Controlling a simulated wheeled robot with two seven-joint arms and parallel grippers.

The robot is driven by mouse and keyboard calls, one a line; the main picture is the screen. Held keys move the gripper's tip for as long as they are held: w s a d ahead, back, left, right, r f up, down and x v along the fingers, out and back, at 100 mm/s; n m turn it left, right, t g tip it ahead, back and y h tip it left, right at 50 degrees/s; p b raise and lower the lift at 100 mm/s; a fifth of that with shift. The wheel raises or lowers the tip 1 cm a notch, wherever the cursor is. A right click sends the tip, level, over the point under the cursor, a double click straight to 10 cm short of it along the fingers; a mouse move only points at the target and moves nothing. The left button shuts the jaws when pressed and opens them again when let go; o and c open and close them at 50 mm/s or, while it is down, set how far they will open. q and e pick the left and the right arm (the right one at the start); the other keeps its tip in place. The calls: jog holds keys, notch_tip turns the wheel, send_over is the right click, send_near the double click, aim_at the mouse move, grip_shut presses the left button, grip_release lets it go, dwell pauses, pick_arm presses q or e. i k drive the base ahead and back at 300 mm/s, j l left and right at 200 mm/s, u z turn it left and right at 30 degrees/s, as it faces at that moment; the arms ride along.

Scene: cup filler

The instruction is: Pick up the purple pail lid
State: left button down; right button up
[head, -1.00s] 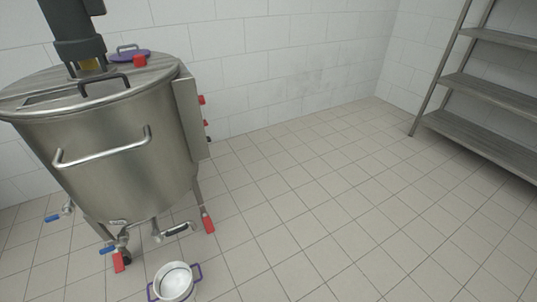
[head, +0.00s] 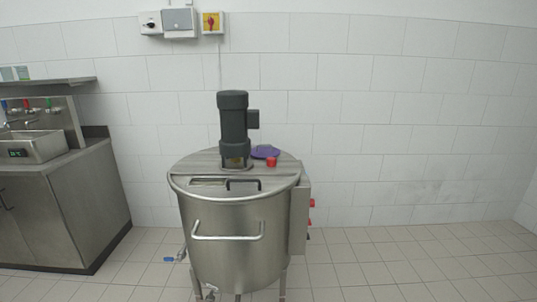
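The purple pail lid (head: 265,151) lies on top of the steel vat (head: 231,232), at the back right of its cover, just right of the dark motor (head: 234,122). A small red part (head: 272,162) sits in front of the lid and hides a little of its front edge. The lid's handle is too small to make out clearly now. Neither of my grippers is in view.
A steel counter (head: 60,205) with a sink (head: 32,146) stands at the left under a shelf (head: 48,82). Switch boxes (head: 179,21) are on the tiled wall. The floor (head: 420,262) right of the vat is clear.

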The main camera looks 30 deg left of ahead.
aim_at(262, 151)
jog(key=i+l+z, duration=0.1)
jog(key=i+l, duration=0.35)
jog(key=i, duration=0.35)
jog(key=i+l+u, duration=0.15)
jog(key=i, duration=0.35)
jog(key=i+l, duration=0.25)
jog(key=i, duration=0.25)
jog(key=i+l+u, duration=0.15)
jog(key=i, duration=0.3)
jog(key=i+u, duration=0.3)
jog(key=u, duration=0.15)
jog(key=i+u, duration=0.4)
jog(key=i+l+u, duration=0.15)
jog(key=u, duration=0.3)
jog(key=i+l+u, duration=0.25)
jog(key=u, duration=0.2)
jog(key=i+l+u, duration=0.15)
jog(key=l+u, duration=0.25)
jog(key=i+l+u, duration=0.15)
jog(key=l+u, duration=0.3)
